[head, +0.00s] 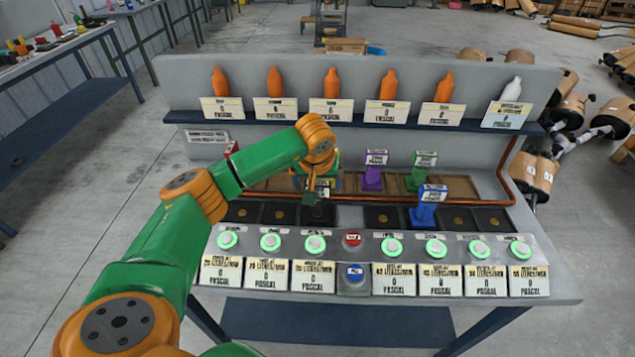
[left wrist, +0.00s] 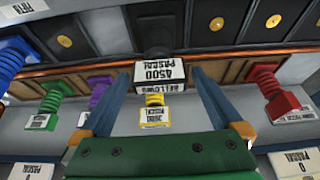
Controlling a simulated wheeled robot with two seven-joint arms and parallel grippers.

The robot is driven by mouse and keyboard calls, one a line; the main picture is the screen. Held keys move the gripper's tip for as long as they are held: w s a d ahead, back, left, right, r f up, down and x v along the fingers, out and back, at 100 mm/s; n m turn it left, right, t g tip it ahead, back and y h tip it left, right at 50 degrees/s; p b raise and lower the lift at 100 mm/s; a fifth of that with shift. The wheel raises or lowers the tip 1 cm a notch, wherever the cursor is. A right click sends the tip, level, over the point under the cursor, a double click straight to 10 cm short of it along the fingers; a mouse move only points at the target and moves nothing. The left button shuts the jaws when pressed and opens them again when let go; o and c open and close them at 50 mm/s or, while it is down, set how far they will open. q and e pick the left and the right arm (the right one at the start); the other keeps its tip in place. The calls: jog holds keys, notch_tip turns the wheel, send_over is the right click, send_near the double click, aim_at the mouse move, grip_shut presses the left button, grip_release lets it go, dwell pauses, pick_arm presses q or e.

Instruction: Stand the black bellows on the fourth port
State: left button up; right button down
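The black bellows (left wrist: 155,45), with a white label reading 4500 Pascal, stands between the fingers of my left gripper (left wrist: 158,70) in the left wrist view. A narrow gap shows on each side of its label, so the gripper looks open around it. In the head view my left gripper (head: 318,192) is over the third port from the left, just left of the red button. The arm hides most of the bellows there, and I cannot tell whether its foot rests on the port. The fourth port from the left (head: 382,217) is bare. My right gripper is not in view.
A blue bellows (head: 427,207) stands on the fifth port. Behind are purple (head: 375,172), green (head: 421,173) and red (left wrist: 272,92) bellows, and a yellow one (left wrist: 154,100). A copper pipe (head: 460,202) runs behind the ports. Lit buttons and label cards line the front.

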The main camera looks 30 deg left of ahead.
pick_arm(q)
jog(key=b+v, duration=0.1)
jog(key=v, duration=1.1)
jog(key=shift+w+r, duration=0.1)
